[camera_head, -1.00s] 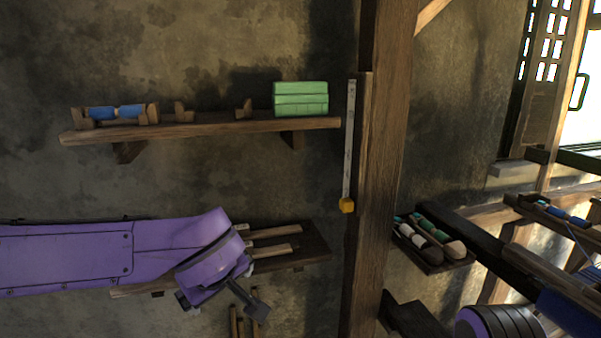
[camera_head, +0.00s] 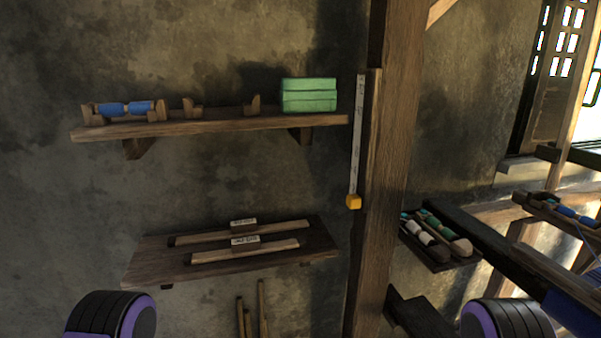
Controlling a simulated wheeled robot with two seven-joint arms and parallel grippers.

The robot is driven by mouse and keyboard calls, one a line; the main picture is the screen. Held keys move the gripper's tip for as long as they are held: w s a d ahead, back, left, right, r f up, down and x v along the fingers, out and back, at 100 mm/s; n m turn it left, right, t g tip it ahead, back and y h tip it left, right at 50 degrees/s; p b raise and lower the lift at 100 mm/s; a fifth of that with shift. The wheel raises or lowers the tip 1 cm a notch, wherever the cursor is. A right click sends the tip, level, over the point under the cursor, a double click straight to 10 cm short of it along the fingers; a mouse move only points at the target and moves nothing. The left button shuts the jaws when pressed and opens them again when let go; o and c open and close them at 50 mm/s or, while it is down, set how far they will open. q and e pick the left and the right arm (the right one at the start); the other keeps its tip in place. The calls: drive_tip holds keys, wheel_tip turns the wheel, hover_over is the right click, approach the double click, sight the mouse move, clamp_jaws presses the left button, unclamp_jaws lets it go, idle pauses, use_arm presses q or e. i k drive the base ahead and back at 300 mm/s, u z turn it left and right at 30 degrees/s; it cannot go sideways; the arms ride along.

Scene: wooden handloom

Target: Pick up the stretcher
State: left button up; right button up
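Two long wooden bars lie side by side on the lower wall shelf (camera_head: 150,272), a rear bar (camera_head: 285,229) and a front bar (camera_head: 270,249). Each carries a small white label at its middle, too small to read. They look like stretchers, but I cannot tell which one is meant. Both lie lengthwise along the shelf, apart from each other, with nothing touching them. Neither of my grippers is in view; only round purple and black parts of my arms show at the bottom edge.
An upper shelf (camera_head: 220,126) holds blue spools, wooden brackets and a green block stack (camera_head: 309,95). A measuring stick (camera_head: 357,140) hangs beside a thick post (camera_head: 392,170). A shuttle tray (camera_head: 437,240) and loom beams stand right. Sticks (camera_head: 262,305) lean below the lower shelf.

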sight(247, 227)
drive_tip(key=z, duration=2.4)
drive_tip(key=k, duration=0.7)
drive_tip(key=u, duration=1.3)
